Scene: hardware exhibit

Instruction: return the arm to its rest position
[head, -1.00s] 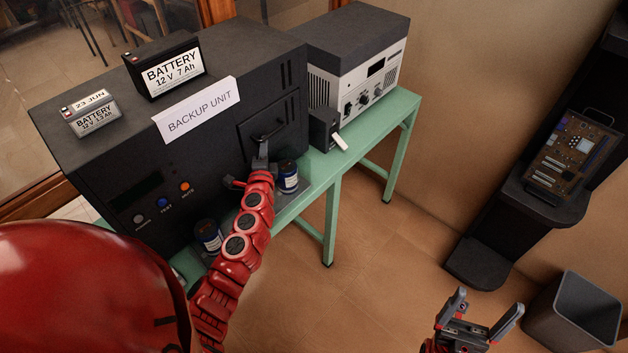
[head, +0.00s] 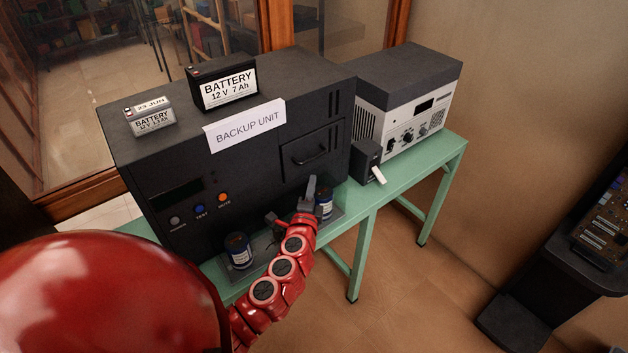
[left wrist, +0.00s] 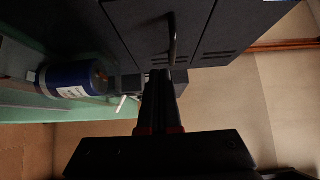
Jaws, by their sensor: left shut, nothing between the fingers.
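My left arm, red and segmented, reaches in from the lower left of the head view. Its left gripper (head: 311,182) is shut and empty, in front of the black backup unit (head: 150,162), just below the drawer handle (head: 310,158). The drawer looks closed. In the left wrist view, the shut fingers (left wrist: 160,78) point toward the drawer front, with the handle (left wrist: 172,42) just beyond their tips; a gap is hard to judge there. My right gripper is out of view.
Blue cylinders stand near the arm, one beside the gripper (head: 324,205) and one at left (head: 239,251). They stand on a tray on the green table (head: 415,180). Two batteries (head: 224,88) (head: 150,117) sit on the unit. A grey-white device (head: 405,105) stands right. Floor in front is open.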

